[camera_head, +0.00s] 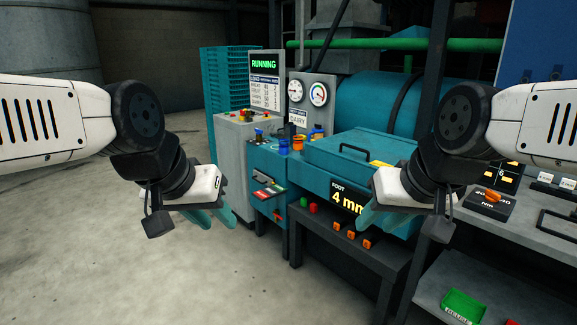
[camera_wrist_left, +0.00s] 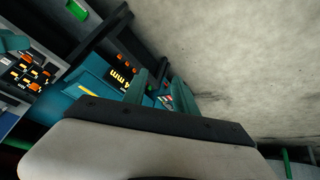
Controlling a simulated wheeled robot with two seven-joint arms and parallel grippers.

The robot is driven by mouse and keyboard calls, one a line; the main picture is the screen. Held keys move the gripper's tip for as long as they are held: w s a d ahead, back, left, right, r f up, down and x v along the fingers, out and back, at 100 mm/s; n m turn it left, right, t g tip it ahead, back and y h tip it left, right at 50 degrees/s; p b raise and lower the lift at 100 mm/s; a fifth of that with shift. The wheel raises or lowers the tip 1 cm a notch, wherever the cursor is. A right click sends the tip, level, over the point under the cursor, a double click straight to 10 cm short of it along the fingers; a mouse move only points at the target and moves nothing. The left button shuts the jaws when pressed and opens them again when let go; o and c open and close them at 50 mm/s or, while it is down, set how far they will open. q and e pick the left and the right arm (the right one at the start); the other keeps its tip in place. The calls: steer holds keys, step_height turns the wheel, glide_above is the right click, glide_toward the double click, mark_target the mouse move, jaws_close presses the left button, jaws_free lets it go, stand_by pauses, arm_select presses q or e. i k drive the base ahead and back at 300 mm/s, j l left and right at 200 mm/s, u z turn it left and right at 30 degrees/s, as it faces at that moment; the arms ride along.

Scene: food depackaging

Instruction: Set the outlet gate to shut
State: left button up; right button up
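A teal machine front (camera_head: 262,165) stands near the middle of the head view. The coloured plate also shows in the left wrist view (camera_wrist_left: 166,102), just beyond the fingers. My left gripper (camera_head: 215,214) is open and empty, left of the plate and apart from it.
A grey cabinet (camera_head: 232,150) with a "RUNNING" screen (camera_head: 264,64) stands behind left. A dark bench (camera_head: 330,228) carries red, green and orange controls. The floor at left is clear.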

mark_target(262, 179)
steer(key=i+z, duration=0.1)
steer(key=i, duration=0.65)
steer(key=i+j, duration=0.15)
steer(key=i, duration=0.55)
steer(key=i+j+z, duration=0.15)
steer(key=i, duration=0.6)
steer(key=i+l, duration=0.15)
steer(key=i, duration=0.15)
steer(key=i+l, duration=0.1)
steer(key=i, duration=0.15)
